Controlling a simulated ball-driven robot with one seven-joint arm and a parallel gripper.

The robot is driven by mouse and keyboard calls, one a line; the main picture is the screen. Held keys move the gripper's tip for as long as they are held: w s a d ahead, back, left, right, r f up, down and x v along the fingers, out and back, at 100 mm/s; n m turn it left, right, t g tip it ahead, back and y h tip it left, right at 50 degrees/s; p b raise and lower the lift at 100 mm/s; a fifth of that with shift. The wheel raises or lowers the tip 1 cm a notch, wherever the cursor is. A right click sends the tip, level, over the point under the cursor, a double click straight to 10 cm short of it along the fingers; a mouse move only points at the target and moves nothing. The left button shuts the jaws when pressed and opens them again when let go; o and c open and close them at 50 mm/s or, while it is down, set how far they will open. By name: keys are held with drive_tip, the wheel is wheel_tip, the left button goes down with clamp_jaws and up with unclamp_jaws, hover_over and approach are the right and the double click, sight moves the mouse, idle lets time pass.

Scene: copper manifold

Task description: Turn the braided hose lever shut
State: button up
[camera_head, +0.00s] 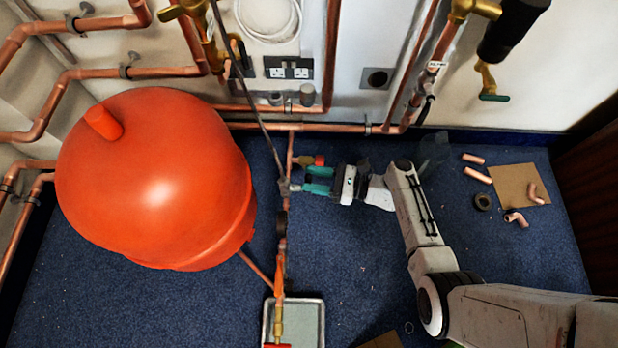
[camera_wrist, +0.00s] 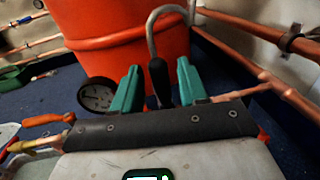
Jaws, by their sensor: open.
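The grey braided hose (camera_head: 260,115) runs down from the top of the head view to the pipework just left of my gripper (camera_head: 306,182). In the wrist view a grey hose (camera_wrist: 153,28) arches up in front of the red vessel. A black lever-like handle (camera_wrist: 160,80) stands between the two teal fingertips of my gripper (camera_wrist: 158,88); it looks like the hose's lever. The fingers are open, one on each side of it, with gaps visible. The handle's lower end is hidden behind my gripper's body. In the head view the handle is too small to make out.
A large red vessel (camera_head: 150,185) stands left. A red-ended valve (camera_head: 319,160) sits close above my gripper. A round gauge (camera_wrist: 97,95) and an orange lever (camera_wrist: 47,120) are nearby. A grey tray (camera_head: 320,325) lies below. Loose copper fittings (camera_head: 478,175) and cardboard lie right on blue carpet.

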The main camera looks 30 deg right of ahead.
drive_tip(key=shift+w+a, duration=0.5)
drive_tip(key=shift+a, duration=0.05)
drive_tip(key=shift+c, duration=0.2)
clamp_jaws()
